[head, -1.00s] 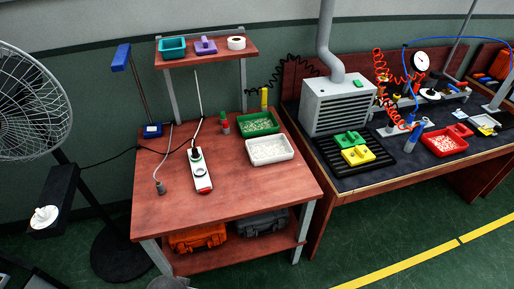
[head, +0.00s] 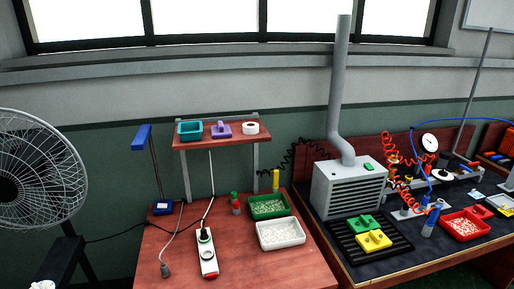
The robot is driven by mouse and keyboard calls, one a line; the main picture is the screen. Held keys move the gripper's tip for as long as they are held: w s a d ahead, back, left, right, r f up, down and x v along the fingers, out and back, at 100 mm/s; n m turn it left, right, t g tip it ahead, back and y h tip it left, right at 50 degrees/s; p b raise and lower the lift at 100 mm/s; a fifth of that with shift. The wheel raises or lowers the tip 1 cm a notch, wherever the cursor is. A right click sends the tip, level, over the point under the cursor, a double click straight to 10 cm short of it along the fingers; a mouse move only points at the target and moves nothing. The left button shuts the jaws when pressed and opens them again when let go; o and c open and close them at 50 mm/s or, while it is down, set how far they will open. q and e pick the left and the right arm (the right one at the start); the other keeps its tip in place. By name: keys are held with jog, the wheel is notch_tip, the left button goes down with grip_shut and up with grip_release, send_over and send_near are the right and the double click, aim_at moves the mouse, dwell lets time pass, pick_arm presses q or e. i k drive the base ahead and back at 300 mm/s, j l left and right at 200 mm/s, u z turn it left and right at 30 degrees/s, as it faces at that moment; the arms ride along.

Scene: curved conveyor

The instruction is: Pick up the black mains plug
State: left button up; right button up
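The black mains plug (head: 204,235) appears as a small dark shape at the far end of a white power strip (head: 208,262). It seems to sit in the strip's end socket, but it is too small to be sure. The strip lies on the red-brown table (head: 180,240) and has a red end piece. A pale cable runs down from the shelf to the strip. A grey cable end (head: 165,270) lies to the left of the strip. Neither of my grippers is in view.
A green tray (head: 269,207) and a white tray (head: 281,235) stand right of the strip. A shelf (head: 222,136) overhangs the table's back. A fan (head: 38,170) stands left. The table's left front is mostly clear.

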aim_at(203, 232)
jog(key=i+l+u, duration=0.15)
jog(key=l+u, duration=0.3)
jog(key=i+l+u, duration=0.1)
jog(key=l+u, duration=0.2)
jog(key=u, duration=0.15)
